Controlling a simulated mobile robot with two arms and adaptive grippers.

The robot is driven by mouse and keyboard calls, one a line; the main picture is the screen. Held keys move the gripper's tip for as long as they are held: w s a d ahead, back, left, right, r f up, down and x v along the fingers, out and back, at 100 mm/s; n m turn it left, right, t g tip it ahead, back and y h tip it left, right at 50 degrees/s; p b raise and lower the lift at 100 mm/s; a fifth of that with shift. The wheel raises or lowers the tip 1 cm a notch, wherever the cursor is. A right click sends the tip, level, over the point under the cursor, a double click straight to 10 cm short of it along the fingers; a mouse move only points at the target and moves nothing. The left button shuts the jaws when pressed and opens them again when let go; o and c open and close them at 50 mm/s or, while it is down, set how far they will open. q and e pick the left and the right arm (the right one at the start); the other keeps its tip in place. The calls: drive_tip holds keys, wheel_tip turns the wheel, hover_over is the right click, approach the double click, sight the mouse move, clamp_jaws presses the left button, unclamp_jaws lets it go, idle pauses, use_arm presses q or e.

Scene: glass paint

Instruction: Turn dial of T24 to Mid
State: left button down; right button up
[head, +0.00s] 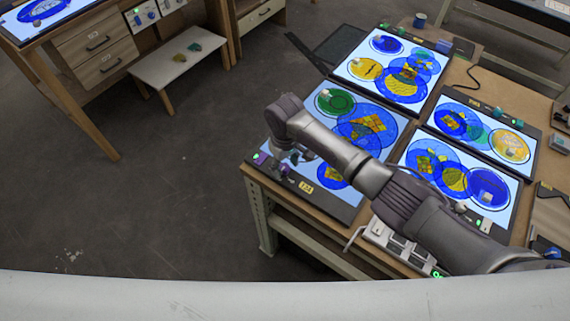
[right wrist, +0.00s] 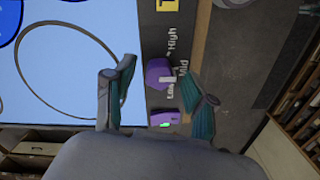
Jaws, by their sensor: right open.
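A light panel (head: 345,190) with round painted glass lies at the near left of the table and bears a yellow label (head: 306,187); the label is too small to read surely. Its purple dial (right wrist: 159,73) shows in the right wrist view with a white mark, beside the words Low, Mid and High. The mark is on the side of the words, but I cannot tell exactly which it points at. My right gripper (head: 287,157) is over this panel's front edge. In the right wrist view its open fingers (right wrist: 162,80) stand on either side of the dial. My left gripper is out of view.
A purple switch (right wrist: 165,118) with a green light is beside the dial. Other lit panels (head: 395,65) with painted glass fill the table, and my right arm crosses over them. A low white bench (head: 165,68) stands at the back left. The floor left of the table is clear.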

sight(285, 167)
wheel_tip(285, 167, up, 12)
drive_tip(key=shift+f, duration=0.2)
idle(0.6)
